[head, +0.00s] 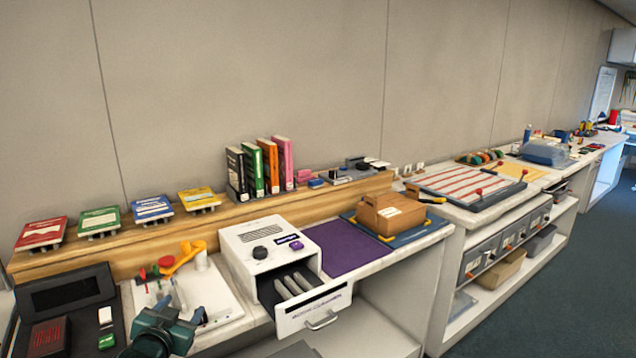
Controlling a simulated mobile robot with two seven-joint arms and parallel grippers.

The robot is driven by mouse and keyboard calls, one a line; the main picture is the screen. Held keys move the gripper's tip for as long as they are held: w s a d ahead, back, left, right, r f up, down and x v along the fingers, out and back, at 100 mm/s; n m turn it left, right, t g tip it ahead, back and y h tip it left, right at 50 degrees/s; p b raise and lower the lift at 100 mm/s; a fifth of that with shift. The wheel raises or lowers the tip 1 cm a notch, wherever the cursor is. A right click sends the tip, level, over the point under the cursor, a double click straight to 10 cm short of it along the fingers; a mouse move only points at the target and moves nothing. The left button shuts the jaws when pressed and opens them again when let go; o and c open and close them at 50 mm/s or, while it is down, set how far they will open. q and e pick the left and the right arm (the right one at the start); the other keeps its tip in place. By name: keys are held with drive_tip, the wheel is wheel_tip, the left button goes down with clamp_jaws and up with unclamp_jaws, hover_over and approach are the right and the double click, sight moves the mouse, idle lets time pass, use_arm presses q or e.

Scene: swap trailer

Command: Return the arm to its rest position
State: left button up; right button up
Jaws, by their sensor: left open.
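My left gripper (170,318) shows at the bottom left, low in the head view, as a dark grey and teal shape. It is open, and I see nothing held in it. It is in front of the white tray (215,296) on the counter and right of the black case (75,300). Most of the left arm is out of the frame. My right gripper is not in view.
A white box with an open drawer (313,305) stands right of the tray. An orange-handled item (182,258) rises behind the gripper. A purple mat (345,246) lies bare. A brown box (390,214) sits beyond it. Books (260,168) stand on the wooden ledge.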

use_arm(q)
drive_tip(key=s+d+f+g+h, duration=0.1)
drive_tip(key=s+d+f, duration=0.3)
drive_tip(key=s+f, duration=0.25)
drive_tip(key=s+d+f+g+h, duration=0.1)
drive_tip(key=s+d+f, duration=0.35)
drive_tip(key=s, duration=0.35)
drive_tip(key=s+d+f+g, duration=0.1)
drive_tip(key=s+d+f, duration=0.1)
drive_tip(key=s, duration=0.7)
drive_tip(key=s+d+f+g+h, duration=0.1)
drive_tip(key=s+d, duration=0.3)
drive_tip(key=s, duration=0.5)
drive_tip(key=shift+d+f+n+g+h, duration=0.3)
drive_tip(key=shift+d+f+g, duration=0.05)
drive_tip(key=shift+f+g, duration=0.2)
